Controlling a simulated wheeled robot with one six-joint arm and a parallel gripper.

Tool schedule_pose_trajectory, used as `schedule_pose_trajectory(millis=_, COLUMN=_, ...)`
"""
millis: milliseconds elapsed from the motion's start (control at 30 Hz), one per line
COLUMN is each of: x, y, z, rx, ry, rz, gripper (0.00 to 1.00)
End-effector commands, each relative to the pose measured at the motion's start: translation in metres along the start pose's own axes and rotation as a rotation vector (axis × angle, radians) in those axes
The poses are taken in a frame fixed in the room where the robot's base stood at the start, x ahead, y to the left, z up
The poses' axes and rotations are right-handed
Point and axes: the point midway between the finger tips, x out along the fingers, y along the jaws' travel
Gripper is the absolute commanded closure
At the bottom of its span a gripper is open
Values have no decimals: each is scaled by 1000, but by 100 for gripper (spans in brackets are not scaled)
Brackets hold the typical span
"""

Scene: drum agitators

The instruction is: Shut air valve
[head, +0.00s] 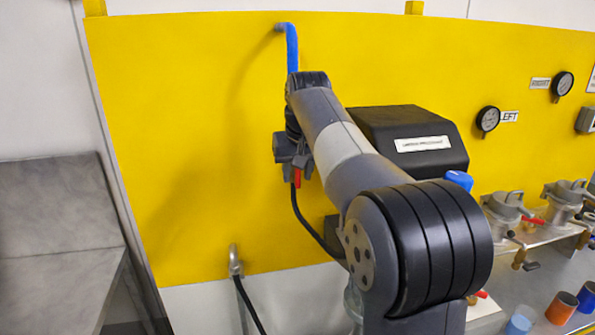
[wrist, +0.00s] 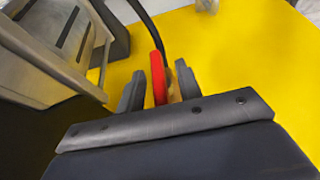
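The air valve's red lever handle (wrist: 158,78) stands between the two fingers of my gripper (wrist: 158,88) in the wrist view. A small brass part (wrist: 173,86) shows beside it, towards the right finger. The fingers are apart, with a narrow gap left of the handle; contact on the right side is hard to tell. In the head view my gripper (head: 293,160) is in front of the yellow panel, and the red handle (head: 297,178) shows just below it. The rest of the valve is hidden behind my arm.
A blue pipe (head: 291,50) comes down the yellow panel (head: 180,130) above my gripper. A black hose (head: 309,226) hangs below it. A black box (head: 412,130) is close on the right. Gauges, metal fittings and cups stand farther right. The panel's left side is clear.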

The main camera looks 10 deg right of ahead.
Motion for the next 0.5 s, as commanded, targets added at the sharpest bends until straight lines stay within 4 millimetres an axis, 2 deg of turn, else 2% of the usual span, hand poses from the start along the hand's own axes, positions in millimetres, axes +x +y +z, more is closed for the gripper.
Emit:
schedule_pose_trajectory(millis=200, x=0, y=0, z=0, rx=0, ry=0, rz=0, gripper=66)
schedule_pose_trajectory(millis=500, x=0, y=0, z=0, rx=0, ry=0, rz=0, gripper=90)
